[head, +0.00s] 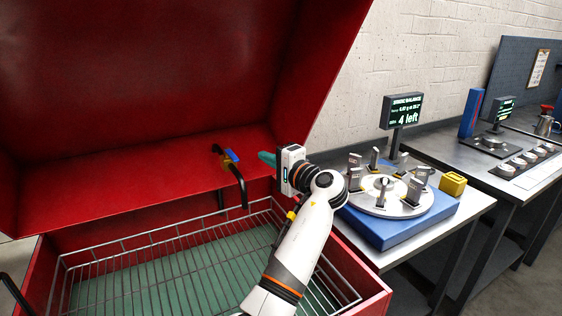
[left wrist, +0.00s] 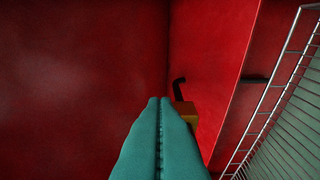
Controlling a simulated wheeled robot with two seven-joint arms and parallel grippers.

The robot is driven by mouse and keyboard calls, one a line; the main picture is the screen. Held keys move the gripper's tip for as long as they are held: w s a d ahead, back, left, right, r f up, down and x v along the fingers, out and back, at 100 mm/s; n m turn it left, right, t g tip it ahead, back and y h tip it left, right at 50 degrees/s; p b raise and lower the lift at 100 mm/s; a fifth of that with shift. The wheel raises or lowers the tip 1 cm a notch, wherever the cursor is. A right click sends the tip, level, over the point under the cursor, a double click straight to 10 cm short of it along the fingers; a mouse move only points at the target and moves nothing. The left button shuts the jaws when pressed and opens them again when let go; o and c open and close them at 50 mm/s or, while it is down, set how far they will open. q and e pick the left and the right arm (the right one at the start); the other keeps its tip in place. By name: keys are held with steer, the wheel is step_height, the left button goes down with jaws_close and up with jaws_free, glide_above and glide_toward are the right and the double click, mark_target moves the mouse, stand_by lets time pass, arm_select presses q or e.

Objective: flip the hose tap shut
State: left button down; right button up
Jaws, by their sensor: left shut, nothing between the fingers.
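The hose tap has a blue lever (head: 231,156) and stands at the back ledge of the red parts washer (head: 185,148). A black curved hose (head: 242,185) hangs from it over the wire basket. My left gripper (head: 266,158), with teal fingers, is shut and empty, just right of the lever with a small gap in the picture. In the left wrist view the closed fingertips (left wrist: 160,100) point toward the back wall. A yellow-orange block (left wrist: 187,112) and a black bent piece (left wrist: 178,88) show just right of them. The blue lever is not seen there. My right gripper is out of view.
A wire basket (head: 158,242) with a green floor lies below. The raised red lid (head: 180,65) overhangs the ledge. To the right, a blue balancing machine (head: 400,228), its screen (head: 402,111) and a yellow block (head: 453,183) stand on a steel bench.

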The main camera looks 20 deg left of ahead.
mark_target(231, 157)
arm_select(q)
steer(key=a, duration=0.1)
steer(key=s+a+p, duration=0.1)
steer(key=a, duration=0.1)
steer(key=s+a, duration=0.1)
steer(key=shift+a, duration=0.15)
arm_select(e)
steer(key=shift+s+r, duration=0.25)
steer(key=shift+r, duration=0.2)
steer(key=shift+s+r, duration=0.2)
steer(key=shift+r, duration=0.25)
arm_select(q)
steer(key=shift+p, duration=0.35)
